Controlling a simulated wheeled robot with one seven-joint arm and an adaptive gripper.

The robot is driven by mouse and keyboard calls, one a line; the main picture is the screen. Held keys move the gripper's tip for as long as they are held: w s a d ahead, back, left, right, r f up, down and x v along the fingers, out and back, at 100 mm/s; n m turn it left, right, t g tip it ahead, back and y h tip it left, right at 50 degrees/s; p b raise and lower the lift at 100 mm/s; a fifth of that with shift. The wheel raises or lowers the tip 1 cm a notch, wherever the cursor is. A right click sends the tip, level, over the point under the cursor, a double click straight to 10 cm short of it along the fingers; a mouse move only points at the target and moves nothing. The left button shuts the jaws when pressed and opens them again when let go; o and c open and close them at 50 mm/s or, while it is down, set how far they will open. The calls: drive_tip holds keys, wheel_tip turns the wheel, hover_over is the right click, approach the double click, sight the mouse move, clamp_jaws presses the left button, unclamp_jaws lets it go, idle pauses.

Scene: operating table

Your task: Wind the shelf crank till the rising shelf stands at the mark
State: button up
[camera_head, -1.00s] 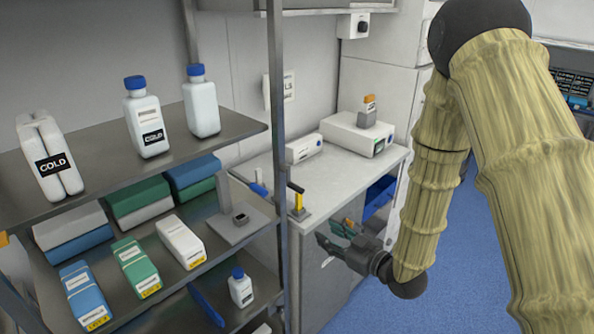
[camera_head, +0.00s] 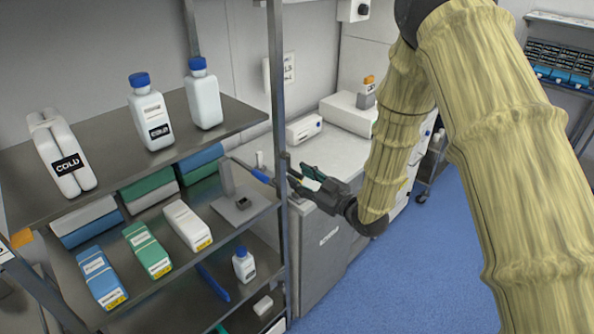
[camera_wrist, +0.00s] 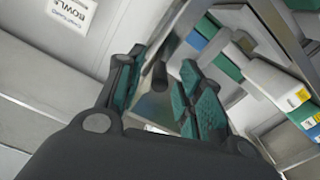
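My gripper (camera_head: 304,179) is beside the front right post of the shelf rack (camera_head: 278,120). In the wrist view its teal-padded fingers (camera_wrist: 162,95) stand apart. A short dark cylinder (camera_wrist: 160,76), possibly the crank's grip, shows in the gap between them; I cannot tell whether they touch it. A thin arm with a blue part (camera_head: 262,176) shows just left of the post, probably part of the crank; my gripper hides whatever is beyond it. A middle shelf carries a grey plate (camera_head: 232,212) with a small dark block. I cannot make out the mark for certain.
White bottles (camera_head: 151,117) and a COLD pack (camera_head: 62,155) stand on the top shelf. Boxes (camera_head: 147,248) lie on the shelf below, and a small bottle (camera_head: 244,264) stands lower. A counter (camera_head: 345,143) is behind my gripper. Blue floor (camera_head: 400,270) is open at the right.

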drive_tip(key=shift+p+x, duration=0.3)
drive_tip(key=shift+x, duration=0.85)
clamp_jaws()
drive_tip(key=shift+s+a+m, duration=0.1)
drive_tip(key=shift+m, duration=0.4)
drive_tip(key=shift+s+a+m+b, duration=0.2)
drive_tip(key=shift+m+b, duration=0.15)
drive_tip(key=shift+m, duration=0.25)
drive_tip(key=shift+s+a+m+b, duration=0.15)
drive_tip(key=shift+m+b, duration=0.2)
drive_tip(key=shift+m, duration=0.25)
drive_tip(key=shift+s+a+r+m+b, duration=0.45)
drive_tip(key=shift+r+m, duration=0.2)
drive_tip(key=shift+m, duration=1.4)
drive_tip(key=shift+s+a+r+m+b, duration=0.35)
drive_tip(key=shift+r+m+b, duration=0.25)
drive_tip(key=shift+m, duration=1.5)
drive_tip(key=shift+s+a+r+m+b, duration=0.35)
drive_tip(key=shift+r+m, duration=0.4)
drive_tip(key=shift+m, duration=1.3)
